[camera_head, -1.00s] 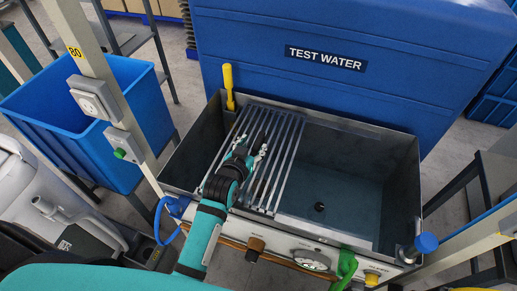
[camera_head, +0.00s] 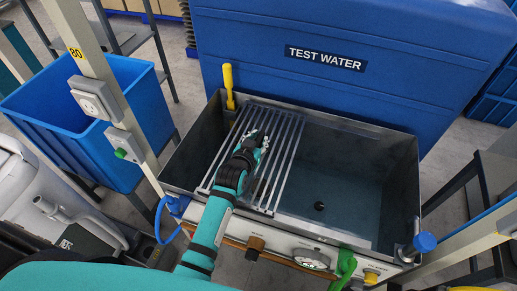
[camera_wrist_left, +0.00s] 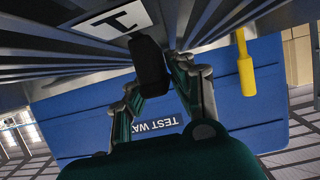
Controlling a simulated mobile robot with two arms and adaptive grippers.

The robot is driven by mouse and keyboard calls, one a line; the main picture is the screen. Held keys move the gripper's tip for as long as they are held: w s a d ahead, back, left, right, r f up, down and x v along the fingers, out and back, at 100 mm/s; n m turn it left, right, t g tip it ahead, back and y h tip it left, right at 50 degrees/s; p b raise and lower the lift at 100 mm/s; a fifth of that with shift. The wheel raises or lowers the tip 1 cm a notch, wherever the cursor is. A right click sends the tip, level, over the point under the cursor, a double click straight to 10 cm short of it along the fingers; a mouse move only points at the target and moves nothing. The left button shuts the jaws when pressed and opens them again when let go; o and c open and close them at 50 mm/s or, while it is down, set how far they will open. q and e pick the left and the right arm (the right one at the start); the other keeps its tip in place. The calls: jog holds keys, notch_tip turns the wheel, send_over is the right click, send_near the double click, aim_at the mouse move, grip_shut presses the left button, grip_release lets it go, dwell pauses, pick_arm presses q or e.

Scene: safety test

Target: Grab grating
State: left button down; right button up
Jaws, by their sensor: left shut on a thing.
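The grating (camera_head: 291,155) is a set of grey metal bars across the left part of a metal basin. My left gripper (camera_head: 260,138) is over its middle and reaches in from the front. In the left wrist view, the fingers of the left gripper (camera_wrist_left: 160,85) are closed around a dark block (camera_wrist_left: 150,64) at the grating's bars (camera_wrist_left: 75,70). The block looks like a handle of the grating; the head view hides it behind the gripper. My right gripper is not in view.
The basin (camera_head: 402,190) is open on the right, with a drain at its bottom. A yellow handle (camera_head: 228,78) stands at its back left corner. A blue tank (camera_head: 420,70) marked TEST WATER is behind. A blue bin (camera_head: 140,95) and a post are left.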

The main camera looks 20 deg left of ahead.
pick_arm(q)
jog(key=shift+r, duration=0.15)
dwell(0.3)
jog(key=shift+w+r, duration=0.1)
